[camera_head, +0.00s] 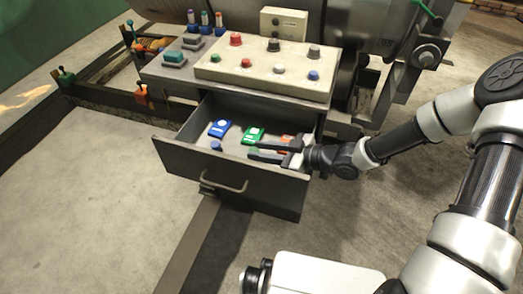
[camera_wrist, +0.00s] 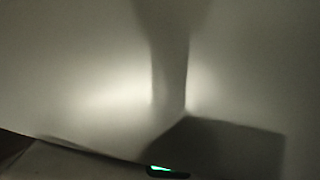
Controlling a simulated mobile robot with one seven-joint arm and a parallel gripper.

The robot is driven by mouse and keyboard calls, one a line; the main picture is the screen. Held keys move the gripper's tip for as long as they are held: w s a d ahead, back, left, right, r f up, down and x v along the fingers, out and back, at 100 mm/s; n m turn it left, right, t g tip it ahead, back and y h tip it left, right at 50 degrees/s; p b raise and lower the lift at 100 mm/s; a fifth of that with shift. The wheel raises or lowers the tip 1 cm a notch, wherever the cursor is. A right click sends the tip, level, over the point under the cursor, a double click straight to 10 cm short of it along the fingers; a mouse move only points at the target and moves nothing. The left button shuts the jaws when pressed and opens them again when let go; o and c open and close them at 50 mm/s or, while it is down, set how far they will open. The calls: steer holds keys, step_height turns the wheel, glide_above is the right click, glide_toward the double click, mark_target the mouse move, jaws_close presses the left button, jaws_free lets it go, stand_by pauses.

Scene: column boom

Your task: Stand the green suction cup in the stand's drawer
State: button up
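The stand's drawer (camera_head: 230,176) is pulled out in the head view. Inside lie a blue flat piece (camera_head: 219,128), a green flat piece (camera_head: 253,135) and an orange piece (camera_head: 285,145), with a small blue round piece (camera_head: 216,146) nearer the front. I cannot tell whether the green piece is the suction cup or a marker. My gripper (camera_head: 264,151) reaches in over the drawer's right side, its fingers apart, pointing left, and just in front of the green piece. I see nothing between them. The wrist view shows a pale shadowed surface and a green sliver (camera_wrist: 165,169) at the bottom edge.
A control panel (camera_head: 262,75) with several coloured knobs sits on the stand above the drawer. The drawer's front wall with its handle (camera_head: 226,184) is close to my fingers. The floor (camera_head: 100,190) left of the drawer is clear.

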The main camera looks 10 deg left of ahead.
steer(key=o, duration=0.3)
steer(key=shift+s+d+f, duration=0.15)
steer(key=shift+s+f, duration=0.2)
steer(key=shift+f, duration=0.4)
steer(key=shift+r, duration=0.2)
steer(key=p+v, duration=0.1)
steer(key=v, duration=0.3)
steer(key=r+p+v, duration=0.1)
steer(key=v, duration=0.3)
steer(key=p+v, duration=0.1)
steer(key=v, duration=0.3)
steer(key=shift+w+r+p, duration=0.2)
steer(key=shift+w+p, duration=0.1)
steer(key=shift+w, duration=0.15)
